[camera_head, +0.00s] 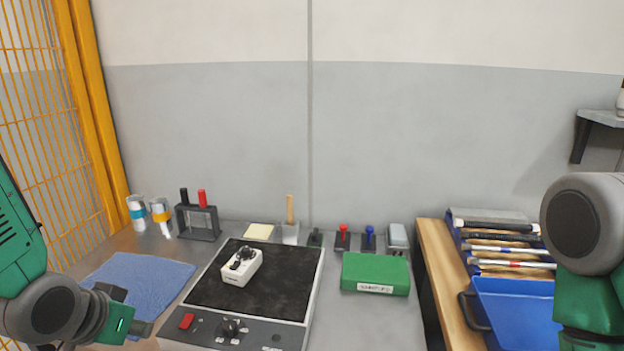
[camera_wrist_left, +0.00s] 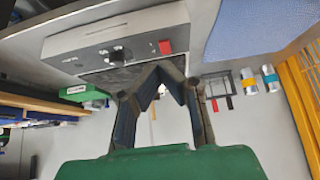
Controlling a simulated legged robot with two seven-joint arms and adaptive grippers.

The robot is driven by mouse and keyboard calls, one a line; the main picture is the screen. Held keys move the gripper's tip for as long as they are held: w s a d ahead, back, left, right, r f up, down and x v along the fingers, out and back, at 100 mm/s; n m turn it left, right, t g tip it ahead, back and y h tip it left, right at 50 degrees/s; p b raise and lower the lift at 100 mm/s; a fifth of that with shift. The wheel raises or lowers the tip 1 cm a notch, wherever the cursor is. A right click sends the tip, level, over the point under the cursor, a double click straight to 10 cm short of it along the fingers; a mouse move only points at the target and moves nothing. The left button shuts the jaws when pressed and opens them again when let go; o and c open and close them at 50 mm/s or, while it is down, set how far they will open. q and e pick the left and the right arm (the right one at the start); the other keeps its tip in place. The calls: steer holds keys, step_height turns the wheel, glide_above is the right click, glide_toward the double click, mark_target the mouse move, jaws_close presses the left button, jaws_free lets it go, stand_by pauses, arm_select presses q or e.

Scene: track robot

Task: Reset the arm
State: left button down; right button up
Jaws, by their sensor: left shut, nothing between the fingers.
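My left arm comes in from the lower left in the head view. In the left wrist view, whose picture is upside down, the fingers of my left gripper (camera_wrist_left: 160,68) are shut with nothing between them. They are apart from the work plate unit (camera_head: 207,311) with its dark top, red button and black knob. That unit also shows in the left wrist view (camera_wrist_left: 80,60). My right arm shows at the right edge of the head view, but its gripper is out of view.
A white device (camera_head: 240,271) sits on the dark top. A blue cloth (camera_head: 135,280) lies left and a green box (camera_head: 376,270) right. A black rack (camera_head: 199,224), cans and small tools line the back. A blue bin (camera_head: 512,305) stands right; a yellow fence (camera_head: 95,110) bounds the left.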

arm_select(q)
steer(key=s+d+f+g, duration=0.1)
steer(key=s+f+g, duration=0.2)
steer(key=s+f, duration=0.7)
steer(key=s+d+f+g, duration=0.2)
steer(key=s+f+g, duration=0.1)
steer(key=s+f, duration=0.8)
step_height(320, 180, down, 2)
steer(key=shift+s+d+f, duration=0.2)
steer(key=shift+d+f, duration=0.05)
steer(key=shift+d, duration=0.05)
